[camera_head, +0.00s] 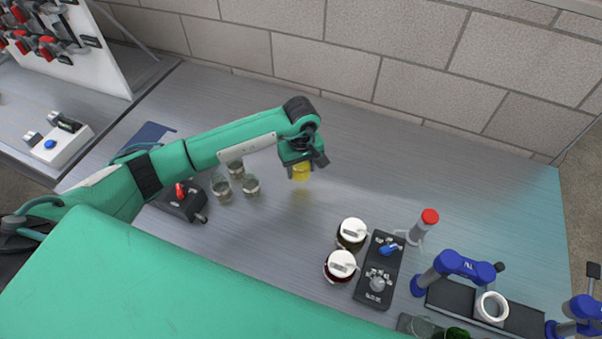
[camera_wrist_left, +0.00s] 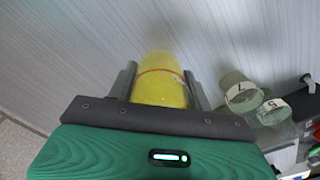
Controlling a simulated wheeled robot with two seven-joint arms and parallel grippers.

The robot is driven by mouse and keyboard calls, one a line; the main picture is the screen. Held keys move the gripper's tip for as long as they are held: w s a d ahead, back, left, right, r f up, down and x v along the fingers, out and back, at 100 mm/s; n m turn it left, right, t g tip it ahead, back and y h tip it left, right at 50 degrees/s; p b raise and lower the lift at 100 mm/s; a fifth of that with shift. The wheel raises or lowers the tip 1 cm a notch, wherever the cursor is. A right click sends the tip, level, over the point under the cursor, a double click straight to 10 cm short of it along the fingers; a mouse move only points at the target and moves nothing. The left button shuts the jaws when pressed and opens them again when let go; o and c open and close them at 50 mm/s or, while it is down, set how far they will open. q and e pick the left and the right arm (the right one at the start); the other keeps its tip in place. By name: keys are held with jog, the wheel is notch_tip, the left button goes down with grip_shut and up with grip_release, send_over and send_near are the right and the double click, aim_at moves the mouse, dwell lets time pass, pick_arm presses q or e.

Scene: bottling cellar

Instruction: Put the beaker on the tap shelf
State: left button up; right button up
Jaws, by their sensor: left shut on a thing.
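My left gripper (camera_head: 302,163) is shut on a yellow cup-shaped vessel, which I take to be the beaker (camera_head: 300,172). It hangs below the fingers, and a faint yellow reflection shows on the bench beneath it. In the left wrist view the beaker (camera_wrist_left: 160,82) sits between the two fingers (camera_wrist_left: 160,92), with a thin red line around it. Its far end is hard to make out. At the lower right, a blue tap-like fixture (camera_head: 463,268) stands by a dark shelf-like strip (camera_head: 452,296) with a white ring (camera_head: 492,308) on it. My right gripper is not in view.
Several clear glasses (camera_head: 221,187) stand left of the gripper. Two white-lidded jars (camera_head: 340,266) and a dark panel with knobs (camera_head: 368,292) stand near the front edge. A red-capped grey post (camera_head: 428,217) stands right of them. The bench's back right is clear.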

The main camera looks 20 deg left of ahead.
aim_at(301, 184)
pick_arm(q)
notch_tip(301, 184, down, 4)
jog(key=shift+r+p, duration=0.1)
jog(key=shift+p, duration=0.45)
jog(key=shift+f, duration=0.4)
jog(key=shift+f, duration=0.15)
jog(key=o, duration=1.1)
jog(key=shift+c, duration=0.2)
